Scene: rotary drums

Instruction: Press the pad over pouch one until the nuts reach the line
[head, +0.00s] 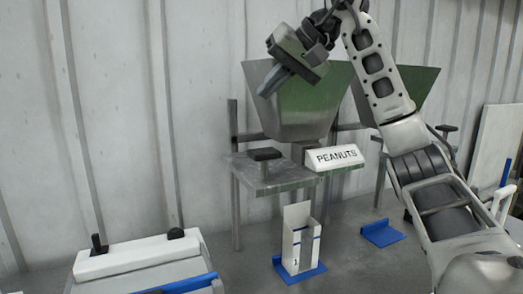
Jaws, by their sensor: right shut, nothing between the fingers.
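Pouch one (296,250) is a white upright pouch marked 1, with blue line marks near its upper part. It stands in a blue holder (311,274) below the dispenser shelf. The level of nuts in its front window cannot be made out. A dark flat pad (265,154) sits on a short stem on the grey shelf, left of the PEANUTS sign (337,157). My right gripper (270,86) is shut and empty, up in front of the green hopper (312,105), above the pad and apart from it. My left gripper is not in view.
A second hopper (425,90) is partly hidden behind my right arm. An empty blue holder (382,233) lies on the grey surface to the right. A white box-like unit (140,257) with dark knobs stands at lower left. A pale panel (498,140) leans at far right.

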